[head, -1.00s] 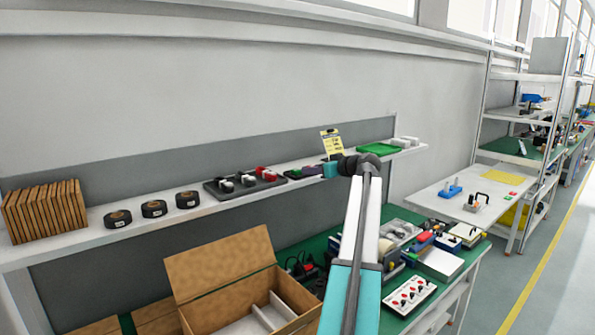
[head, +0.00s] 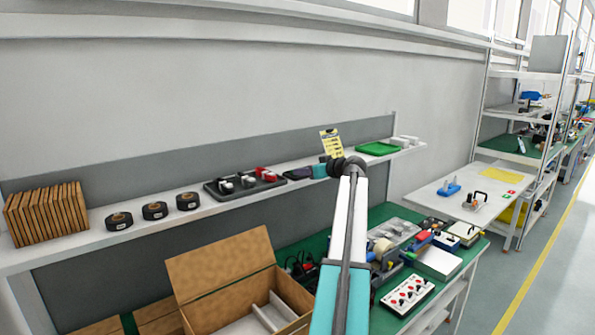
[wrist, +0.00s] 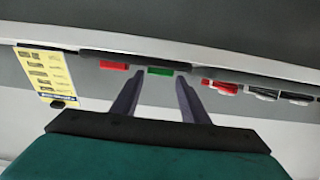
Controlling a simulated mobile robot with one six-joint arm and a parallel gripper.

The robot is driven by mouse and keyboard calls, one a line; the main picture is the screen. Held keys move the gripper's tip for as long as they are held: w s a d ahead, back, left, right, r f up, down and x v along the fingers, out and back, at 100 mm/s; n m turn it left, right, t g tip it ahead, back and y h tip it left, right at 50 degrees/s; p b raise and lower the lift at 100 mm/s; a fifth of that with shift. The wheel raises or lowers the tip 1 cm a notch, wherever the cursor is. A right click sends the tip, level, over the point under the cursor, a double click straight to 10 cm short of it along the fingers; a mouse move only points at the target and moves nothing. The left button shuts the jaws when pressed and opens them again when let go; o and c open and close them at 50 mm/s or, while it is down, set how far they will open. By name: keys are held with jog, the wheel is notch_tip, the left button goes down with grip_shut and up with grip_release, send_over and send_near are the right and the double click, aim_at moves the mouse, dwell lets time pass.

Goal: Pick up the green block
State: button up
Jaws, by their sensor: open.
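The green block (wrist: 160,71) shows in the wrist view, ahead of my fingers and between their tips in the picture. It lies against a dark strip, with a red block (wrist: 114,66) to its left. My gripper (wrist: 160,78) is open, with two dark fingers apart and nothing held between them. I cannot tell the exact gap from the fingertips to the green block. In the head view my gripper (head: 298,173) is small and dark at the shelf, left of my teal wrist part. The green block cannot be made out there.
The wall shelf (head: 85,232) holds wooden boards (head: 46,213), several black rolls (head: 155,211), a dark tray (head: 212,187) with red and grey parts and a green tray (head: 376,148). A yellow card (head: 331,143) stands near my wrist. A cardboard box (head: 222,268) is below.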

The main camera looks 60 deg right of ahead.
jog(key=shift+p+x, duration=0.35)
jog(key=shift+x, duration=1)
jog(key=c, duration=0.7)
